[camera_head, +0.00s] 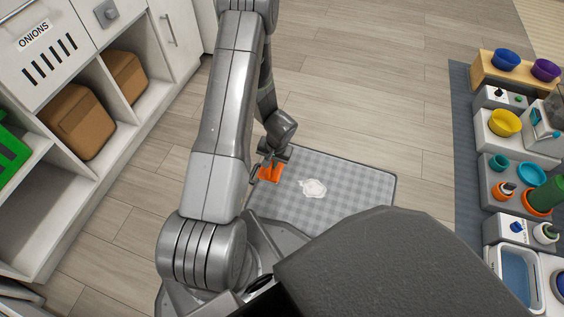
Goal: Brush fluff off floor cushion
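A grey checked floor cushion (345,200) lies flat on the wooden floor in front of my base, partly hidden by my arm and body. A white patch of fluff (313,188) sits near the cushion's middle. My gripper (272,160) is over the cushion's left edge, pointing down. An orange tool (270,173), seemingly the brush, is directly below the gripper fingers, left of the fluff and apart from it. The fingers appear to be around its top, but they are too small to show clearly whether they are closed. Whether the orange tool touches the cushion cannot be told.
A white shelf unit with brown boxes (80,120) and a green crate (12,150) stands at the left. On the right, a dark mat (464,150) bears trays with bowls, including a yellow bowl (505,122), and bottles. The floor (370,75) beyond the cushion is clear.

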